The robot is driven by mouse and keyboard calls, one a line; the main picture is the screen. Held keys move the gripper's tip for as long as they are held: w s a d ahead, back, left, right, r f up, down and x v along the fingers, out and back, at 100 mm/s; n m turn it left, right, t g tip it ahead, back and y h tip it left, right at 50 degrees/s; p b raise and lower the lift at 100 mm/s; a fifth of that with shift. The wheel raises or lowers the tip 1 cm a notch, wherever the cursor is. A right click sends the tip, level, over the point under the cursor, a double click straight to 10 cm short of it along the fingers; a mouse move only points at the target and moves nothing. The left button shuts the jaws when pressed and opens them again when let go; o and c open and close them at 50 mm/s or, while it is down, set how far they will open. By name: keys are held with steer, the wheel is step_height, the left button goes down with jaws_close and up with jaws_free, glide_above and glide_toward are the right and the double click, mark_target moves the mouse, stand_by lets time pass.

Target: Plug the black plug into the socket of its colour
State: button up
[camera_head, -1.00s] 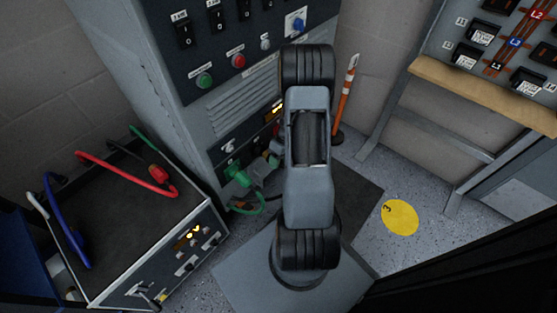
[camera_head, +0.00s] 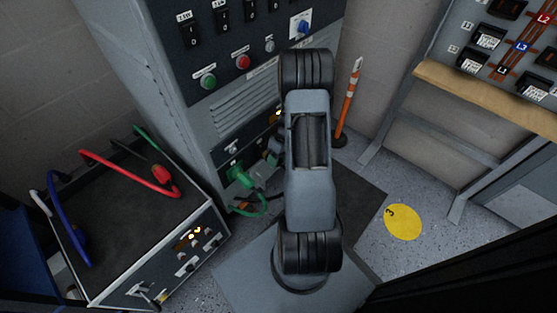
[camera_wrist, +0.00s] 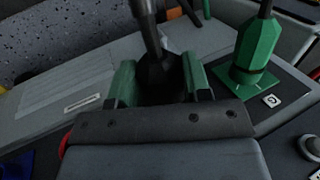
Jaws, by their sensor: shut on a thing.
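The black plug (camera_wrist: 162,75) is between the green fingertips of my gripper (camera_wrist: 160,82) in the wrist view, with its dark cable running up and away. My gripper is shut on it, close over the grey cabinet's panel. Whether the plug's tip touches a socket is hidden, and I cannot make out the black socket. A green plug (camera_wrist: 252,60) sits upright in a green socket to the right of the held plug; it also shows in the head view (camera_head: 239,175). In the head view my arm hides most of the gripper.
The grey cabinet (camera_head: 165,90) carries switches and buttons. A dark-topped box (camera_head: 130,215) with red, blue and green cables stands at left. An orange-and-white pole (camera_head: 349,95) is behind my arm. A yellow floor disc (camera_head: 403,222) and a wooden-edged bench (camera_head: 480,98) are at right.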

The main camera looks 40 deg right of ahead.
steer(key=shift+w+a, duration=0.1)
steer(key=shift+w, duration=0.55)
steer(key=o, duration=1.2)
steer(key=shift+r, duration=0.1)
steer(key=p+v, duration=0.4)
steer(key=v, duration=0.3)
stand_by(0.5)
